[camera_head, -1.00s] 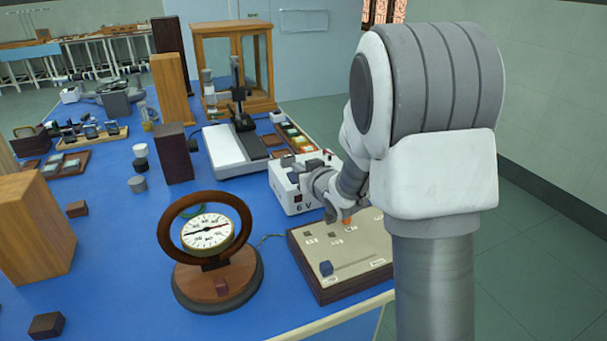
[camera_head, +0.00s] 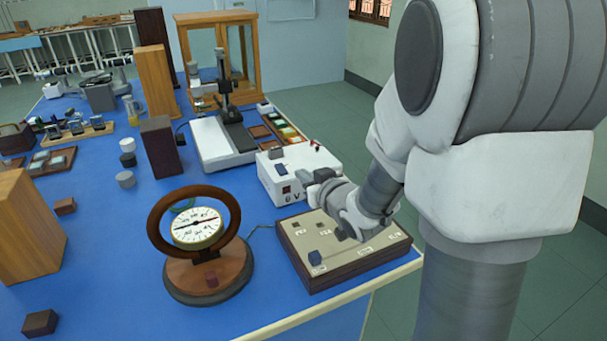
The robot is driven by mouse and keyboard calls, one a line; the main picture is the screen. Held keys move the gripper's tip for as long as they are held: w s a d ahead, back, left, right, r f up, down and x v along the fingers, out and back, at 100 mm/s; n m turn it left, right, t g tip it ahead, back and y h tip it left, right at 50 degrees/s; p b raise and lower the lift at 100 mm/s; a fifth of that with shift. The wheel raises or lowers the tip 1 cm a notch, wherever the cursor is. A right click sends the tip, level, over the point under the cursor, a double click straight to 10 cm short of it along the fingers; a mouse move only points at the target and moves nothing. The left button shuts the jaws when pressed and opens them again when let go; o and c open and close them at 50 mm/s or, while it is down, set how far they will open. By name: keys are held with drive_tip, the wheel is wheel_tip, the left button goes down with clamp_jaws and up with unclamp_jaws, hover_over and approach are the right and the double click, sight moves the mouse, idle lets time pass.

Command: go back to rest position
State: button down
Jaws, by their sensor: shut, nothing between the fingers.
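My gripper (camera_head: 343,232) is over the beige-topped switch board (camera_head: 301,262) in a dark wooden frame, near the front edge of the blue bench. It is small, seen partly behind my own wrist, and it is shut and empty. I cannot tell whether its tips touch the board. My arm comes in from the right side of the picture. Part of the board's right side is hidden by my wrist and gripper.
A round dial meter (camera_head: 199,229) in a wooden ring stands left of the board. A white 6 V supply box (camera_head: 282,188) is right behind it. Open floor lies to the right.

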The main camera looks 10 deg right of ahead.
drive_tip(key=s+d+r+m+g+h, duration=0.25)
drive_tip(key=s+r+g+h, duration=0.2)
drive_tip(key=s, duration=0.45)
drive_tip(key=s+a+r+g+y, duration=0.1)
drive_tip(key=s+a+g, duration=0.1)
drive_tip(key=s, duration=0.6)
drive_tip(key=s+a+r+g+y, duration=0.1)
drive_tip(key=s+g, duration=0.1)
drive_tip(key=s, duration=0.7)
wheel_tip(320, 180, up, 14)
drive_tip(key=s+p, duration=0.1)
drive_tip(key=p, duration=1.2)
drive_tip(key=shift+s+a+f+p, duration=0.15)
drive_tip(key=shift+s+a+p, duration=0.05)
drive_tip(key=shift+a+p, duration=0.2)
